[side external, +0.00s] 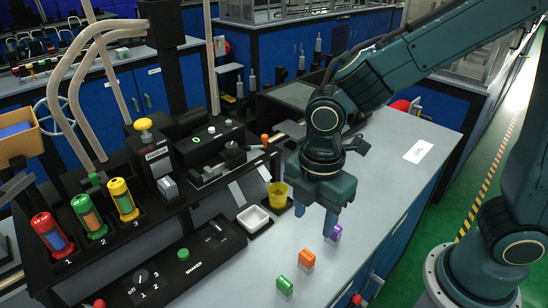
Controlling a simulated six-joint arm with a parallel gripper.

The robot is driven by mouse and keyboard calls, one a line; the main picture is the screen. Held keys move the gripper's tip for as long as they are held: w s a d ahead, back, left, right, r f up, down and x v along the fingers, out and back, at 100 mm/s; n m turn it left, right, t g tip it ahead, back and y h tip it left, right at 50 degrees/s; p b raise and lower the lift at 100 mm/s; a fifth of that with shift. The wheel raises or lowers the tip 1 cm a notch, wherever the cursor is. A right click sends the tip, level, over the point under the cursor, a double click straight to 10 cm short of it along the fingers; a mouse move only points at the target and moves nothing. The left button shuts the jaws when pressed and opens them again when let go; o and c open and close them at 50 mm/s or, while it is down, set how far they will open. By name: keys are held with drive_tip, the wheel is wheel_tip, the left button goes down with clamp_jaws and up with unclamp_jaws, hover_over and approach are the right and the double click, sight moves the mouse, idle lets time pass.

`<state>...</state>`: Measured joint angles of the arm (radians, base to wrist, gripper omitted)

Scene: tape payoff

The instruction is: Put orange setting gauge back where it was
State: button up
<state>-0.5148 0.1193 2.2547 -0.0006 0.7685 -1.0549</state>
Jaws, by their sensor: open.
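The orange setting gauge (306,259) is a small block on the grey worktop (240,276), right of the black shaker panel. A green block (284,285) stands in front of it and a purple block (335,232) behind it. My gripper (314,222) points down above the worktop with its fingers apart. It is behind the orange gauge, close to the purple block, and one finger partly overlaps the purple block in the picture. I cannot tell whether the finger touches it. Nothing shows between the fingers.
A white square dish (253,219) and a yellow cup (278,194) stand left of my gripper. A black rack holds red, green and yellow numbered cylinders (88,216). The black shaker panel (184,266) has knobs. The worktop's right side is mostly clear, with a white label (418,151).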

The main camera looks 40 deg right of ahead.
drive_tip(key=shift+r, duration=0.1)
idle(0.5)
drive_tip(key=s+d+r+m+t, duration=0.2)
drive_tip(key=s+d+r+m, duration=0.2)
drive_tip(key=m, duration=0.5)
drive_tip(key=s+d+r+m+t, duration=0.3)
drive_tip(key=s+d+r+m, duration=0.2)
drive_tip(key=d+r+m, duration=0.3)
drive_tip(key=shift+d+r+m+t, duration=0.35)
drive_tip(key=shift+d+m, duration=0.15)
drive_tip(key=shift+d, duration=1.15)
